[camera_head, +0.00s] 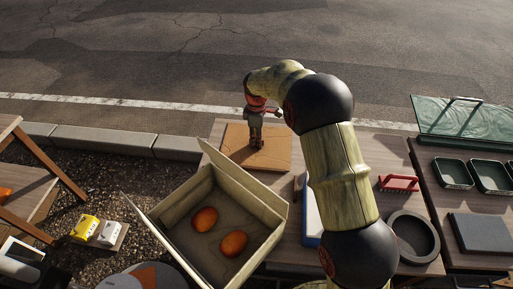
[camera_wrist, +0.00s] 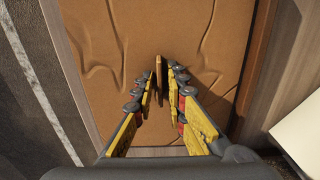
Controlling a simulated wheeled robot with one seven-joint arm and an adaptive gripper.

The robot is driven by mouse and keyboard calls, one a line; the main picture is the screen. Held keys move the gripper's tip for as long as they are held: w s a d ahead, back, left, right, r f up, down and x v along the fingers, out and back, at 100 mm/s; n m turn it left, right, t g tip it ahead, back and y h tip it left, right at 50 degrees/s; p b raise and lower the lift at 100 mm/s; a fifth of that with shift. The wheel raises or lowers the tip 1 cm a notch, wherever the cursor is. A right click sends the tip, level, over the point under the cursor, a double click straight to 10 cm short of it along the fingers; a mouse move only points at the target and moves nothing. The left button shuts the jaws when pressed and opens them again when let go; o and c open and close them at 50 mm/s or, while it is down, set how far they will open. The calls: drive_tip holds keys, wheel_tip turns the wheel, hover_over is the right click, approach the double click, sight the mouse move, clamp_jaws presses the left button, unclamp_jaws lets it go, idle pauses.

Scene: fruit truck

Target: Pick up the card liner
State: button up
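The card liner (camera_head: 281,150) is a flat orange-brown sheet lying on the wooden table, left of my arm. In the wrist view the liner (camera_wrist: 210,45) fills the middle, with creases and a thin upright brown tab (camera_wrist: 158,68). My gripper (camera_head: 259,138) points down over the liner's middle. In the wrist view my gripper's fingertips (camera_wrist: 162,82) are close together, one on each side of the tab. Whether they press on it cannot be told. The liner looks flat on the table.
An open cardboard box (camera_head: 167,209) with two orange fruits (camera_head: 233,243) stands in front of the liner. A red-handled brush (camera_head: 398,183), a dark round bowl (camera_head: 414,237) and green trays (camera_head: 453,173) lie to the right. The road beyond is clear.

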clamp_jaws()
idle(0.5)
wheel_tip(320, 180, up, 10)
drive_tip(key=p, duration=0.3)
drive_tip(key=shift+p, duration=0.4)
drive_tip(key=shift+r, duration=0.1)
